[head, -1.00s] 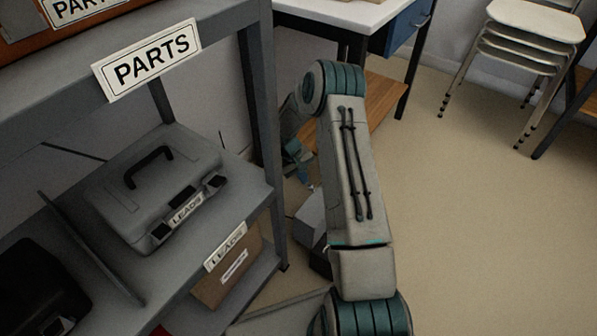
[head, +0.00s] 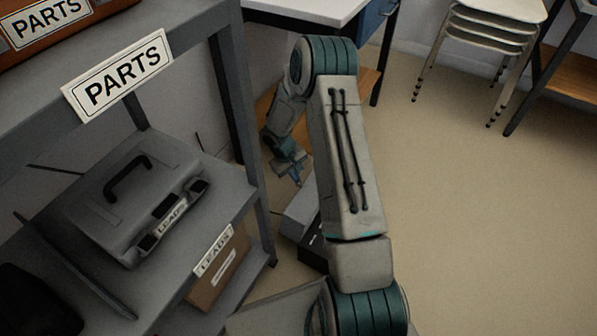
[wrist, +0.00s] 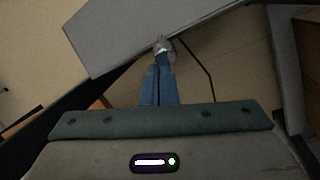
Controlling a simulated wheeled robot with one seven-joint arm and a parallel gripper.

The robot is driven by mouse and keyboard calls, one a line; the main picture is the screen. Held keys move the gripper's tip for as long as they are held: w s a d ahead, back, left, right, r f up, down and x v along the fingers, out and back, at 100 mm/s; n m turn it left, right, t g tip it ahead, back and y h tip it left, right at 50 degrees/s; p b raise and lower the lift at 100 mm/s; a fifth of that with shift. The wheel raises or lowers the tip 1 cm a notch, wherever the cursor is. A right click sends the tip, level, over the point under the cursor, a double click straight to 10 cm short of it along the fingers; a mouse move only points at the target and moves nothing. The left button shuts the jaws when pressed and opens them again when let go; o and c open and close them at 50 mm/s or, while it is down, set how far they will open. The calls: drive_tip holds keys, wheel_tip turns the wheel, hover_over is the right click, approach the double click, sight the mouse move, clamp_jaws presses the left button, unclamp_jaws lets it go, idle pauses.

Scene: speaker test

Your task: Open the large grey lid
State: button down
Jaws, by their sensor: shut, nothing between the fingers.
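A grey flat panel (head: 302,206), which looks like the large grey lid, tops a dark box (head: 312,247) low on the floor beside the shelf; my arm partly hides both. In the wrist view the grey panel (wrist: 140,35) fills the upper middle. My gripper (head: 297,180) points down just above the panel's far side in the head view. In the wrist view my gripper (wrist: 160,60) has its blue fingers together, empty, with the tips by the panel's lower edge. A small rounded grey piece shows at the tips; I cannot tell whether they touch the panel.
A grey shelf unit (head: 232,95) stands close on the left, bearing a grey case (head: 125,200) marked LEADS and a PARTS sign (head: 117,75). A cardboard box (head: 222,270) sits below. A white-topped desk (head: 300,12) is behind. Stacked stools (head: 490,35) stand at right; floor there is clear.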

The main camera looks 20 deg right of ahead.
drive_tip(key=shift+s+r, duration=0.25)
drive_tip(key=shift+s, duration=0.1)
drive_tip(key=w+a+r+p, duration=0.2)
drive_tip(key=w+r+p, duration=0.1)
drive_tip(key=r, duration=0.5)
drive_tip(key=shift+w+a+r, duration=0.2)
drive_tip(key=shift+w+a, duration=0.1)
